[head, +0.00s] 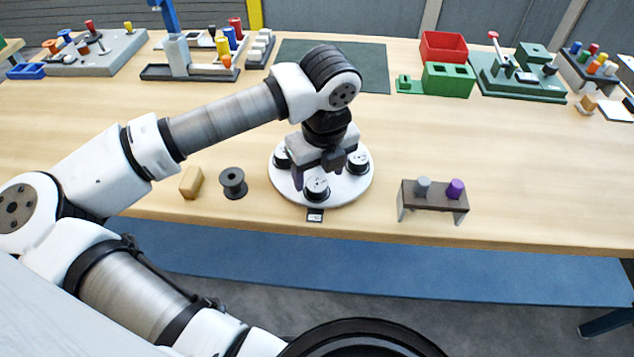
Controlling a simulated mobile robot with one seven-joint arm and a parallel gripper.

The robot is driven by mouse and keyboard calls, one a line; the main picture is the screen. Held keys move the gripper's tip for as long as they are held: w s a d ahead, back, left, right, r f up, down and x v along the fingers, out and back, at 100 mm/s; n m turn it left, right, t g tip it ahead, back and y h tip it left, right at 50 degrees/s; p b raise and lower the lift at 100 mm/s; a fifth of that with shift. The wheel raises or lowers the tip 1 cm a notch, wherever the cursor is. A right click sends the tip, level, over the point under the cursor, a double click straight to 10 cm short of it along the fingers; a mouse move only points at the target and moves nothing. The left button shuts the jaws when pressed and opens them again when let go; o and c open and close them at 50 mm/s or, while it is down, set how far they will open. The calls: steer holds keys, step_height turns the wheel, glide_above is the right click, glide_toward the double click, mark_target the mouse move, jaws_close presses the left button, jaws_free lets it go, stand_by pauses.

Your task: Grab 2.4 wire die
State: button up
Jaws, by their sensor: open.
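A round white plate (348,194) lies near the table's front edge and bears black round pieces with pale, marked tops. They look like wire dies. One piece (316,188) is at the front, one (358,162) at the right and one (281,158) at the left. Their markings are too small to read, so I cannot tell which is 2.4. My gripper (316,172) is open and points down over the plate, just behind the front piece in the picture. I cannot tell whether it touches anything. Gripper and arm hide the plate's middle and back.
A black spool (233,183) and a tan block (191,182) stand left. A small brown stand (433,199) with grey and purple pegs stands right. Fixtures and a red bin (443,46) line the back.

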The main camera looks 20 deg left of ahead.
mark_target(317, 184)
steer(key=shift+w+a+f+p, duration=0.15)
steer(key=shift+f+p, duration=0.1)
steer(key=shift+f, duration=0.65)
steer(key=shift+w+a+f+p, duration=0.1)
steer(key=shift+f+p, duration=0.1)
steer(key=shift+f, duration=0.65)
steer(key=c, duration=1.2)
steer(key=shift+r, duration=0.15)
steer(key=shift+c, duration=0.2)
